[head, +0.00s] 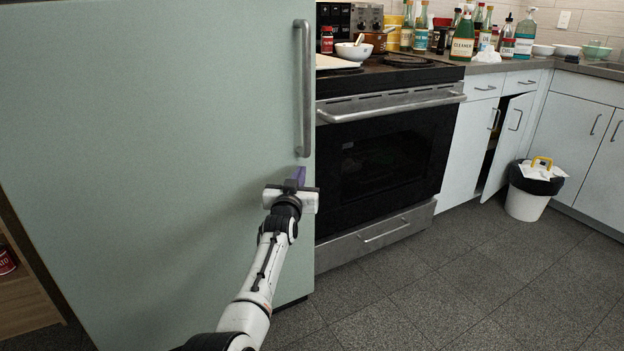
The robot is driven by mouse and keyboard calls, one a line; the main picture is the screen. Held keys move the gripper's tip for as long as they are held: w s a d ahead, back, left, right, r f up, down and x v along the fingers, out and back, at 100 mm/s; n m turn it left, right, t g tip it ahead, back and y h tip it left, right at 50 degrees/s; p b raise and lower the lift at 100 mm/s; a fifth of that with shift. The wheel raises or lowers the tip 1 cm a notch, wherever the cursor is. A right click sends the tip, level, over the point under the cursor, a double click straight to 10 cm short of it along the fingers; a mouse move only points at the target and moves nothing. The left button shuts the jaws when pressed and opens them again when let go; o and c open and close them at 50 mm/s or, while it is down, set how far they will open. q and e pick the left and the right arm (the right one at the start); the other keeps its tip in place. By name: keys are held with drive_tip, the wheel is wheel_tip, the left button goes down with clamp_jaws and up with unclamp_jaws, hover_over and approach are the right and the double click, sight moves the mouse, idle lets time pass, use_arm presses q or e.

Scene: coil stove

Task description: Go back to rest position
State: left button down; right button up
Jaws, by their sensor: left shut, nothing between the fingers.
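My left gripper (297,177) is in the head view, left of centre, at the end of my white and black arm. Its purple fingers are shut and hold nothing. It is in front of the right edge of a large pale green fridge door (150,150), below the long metal door handle (303,88). I cannot tell whether the fingers touch the door. My right gripper is not in view.
A coil stove with a dark oven door (385,160) stands right of the fridge. One cabinet door (508,145) is ajar. A white bin (527,200) stands on the floor beside it. Bottles crowd the counter. The dark tiled floor (450,280) is clear.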

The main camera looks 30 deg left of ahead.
use_arm(q)
drive_tip(key=s+d+p, duration=0.2)
drive_tip(key=s+d, duration=0.3)
drive_tip(key=d, duration=0.2)
drive_tip(key=shift+d+f, duration=0.2)
drive_tip(key=shift+f, duration=0.1)
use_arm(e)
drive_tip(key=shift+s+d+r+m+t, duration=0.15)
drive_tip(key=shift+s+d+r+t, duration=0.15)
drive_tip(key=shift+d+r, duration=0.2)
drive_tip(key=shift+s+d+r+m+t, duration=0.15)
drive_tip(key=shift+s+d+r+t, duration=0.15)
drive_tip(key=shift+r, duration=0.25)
